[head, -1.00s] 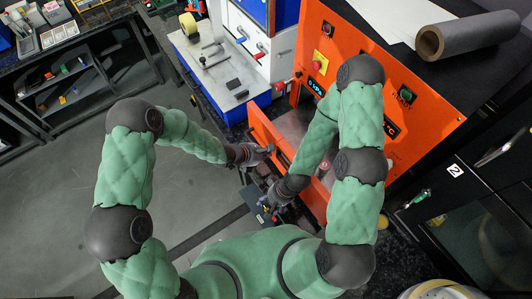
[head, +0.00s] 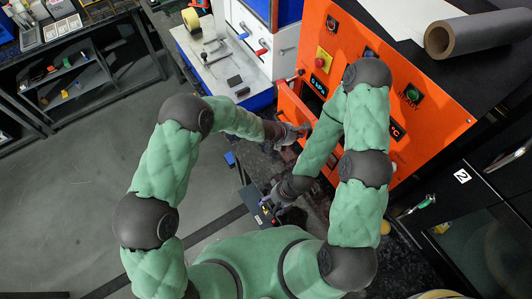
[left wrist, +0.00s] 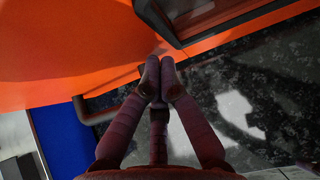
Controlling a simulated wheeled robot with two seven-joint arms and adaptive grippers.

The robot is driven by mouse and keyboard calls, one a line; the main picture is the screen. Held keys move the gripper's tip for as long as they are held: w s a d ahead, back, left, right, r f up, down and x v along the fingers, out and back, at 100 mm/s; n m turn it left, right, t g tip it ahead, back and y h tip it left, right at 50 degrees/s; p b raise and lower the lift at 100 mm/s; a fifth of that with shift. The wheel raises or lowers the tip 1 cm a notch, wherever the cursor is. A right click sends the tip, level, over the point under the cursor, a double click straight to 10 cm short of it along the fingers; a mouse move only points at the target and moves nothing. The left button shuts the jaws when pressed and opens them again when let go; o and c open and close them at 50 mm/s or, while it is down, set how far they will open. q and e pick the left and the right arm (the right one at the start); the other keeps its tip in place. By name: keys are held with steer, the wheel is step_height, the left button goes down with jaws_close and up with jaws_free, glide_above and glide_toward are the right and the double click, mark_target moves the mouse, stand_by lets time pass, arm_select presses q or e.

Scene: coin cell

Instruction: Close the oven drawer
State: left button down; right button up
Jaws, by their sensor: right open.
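The orange oven (head: 440,112) stands at the upper right in the head view. Its drawer front (head: 292,106) is close to the oven body, with a dark gap visible behind its upper part; the arms hide the rest. My left gripper (head: 302,130) is at the drawer front. In the left wrist view, its fingertips (left wrist: 160,70) are together with nothing visible between them, against or just in front of an orange panel (left wrist: 70,50); contact is unclear. A dark bar (left wrist: 98,112) lies left of the fingers. My right gripper (head: 272,199) is open and empty, lower down near the counter.
A white-and-blue press (head: 225,75) stands left of the oven. A grey roll (head: 475,35) lies on top of the oven. A dark cabinet marked 2 (head: 470,185) is at the right. A speckled dark counter (head: 258,160) lies below the drawer.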

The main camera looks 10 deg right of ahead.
arm_select(q)
steer(key=d, duration=0.2)
steer(key=w+d+p, duration=0.1)
steer(key=d, duration=0.1)
steer(key=w+d+p, duration=0.1)
steer(key=d, duration=0.1)
steer(key=shift+w+d+r, duration=0.15)
steer(key=shift+w+d, duration=0.1)
steer(key=shift+d, duration=0.15)
arm_select(e)
step_height(320, 180, up, 2)
steer(key=shift+r, duration=0.15)
